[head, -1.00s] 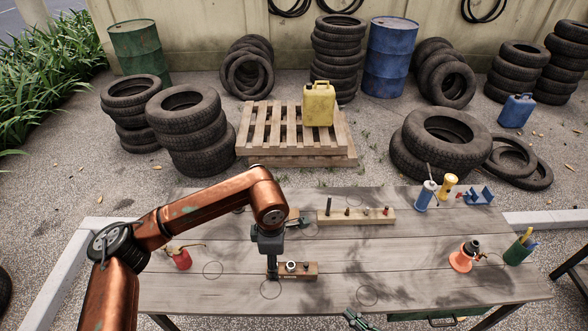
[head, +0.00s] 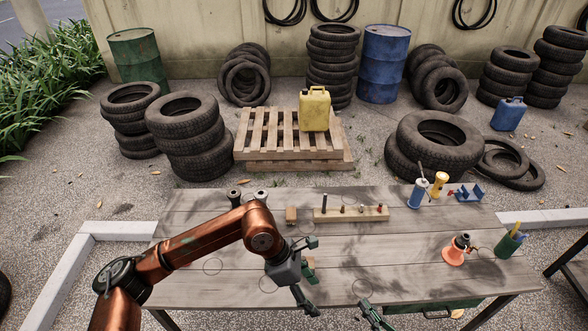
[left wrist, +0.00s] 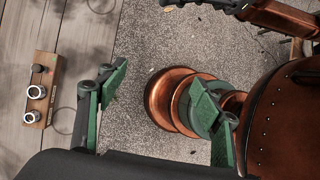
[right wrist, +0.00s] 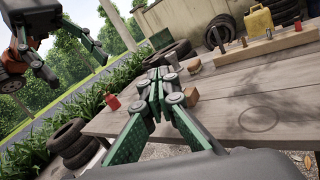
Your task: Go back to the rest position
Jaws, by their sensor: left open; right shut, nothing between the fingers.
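My left gripper (head: 310,274) is open and empty above the front middle of the wooden table (head: 410,240), its fingers spread apart. Its two green-padded fingers (left wrist: 158,105) also show empty in the left wrist view, with the ground and my own base beneath. My right gripper (head: 374,314) is at the table's front edge, low in the head view. In the right wrist view its fingers (right wrist: 157,82) are shut together with nothing between them. My left arm hides part of the table's left side.
A small block with metal rings (left wrist: 42,90) lies on the table near the left gripper. A long wooden block with pegs (head: 350,214) is behind. An oil can (head: 417,192) and an orange funnel-shaped item (head: 455,252) stand at the right.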

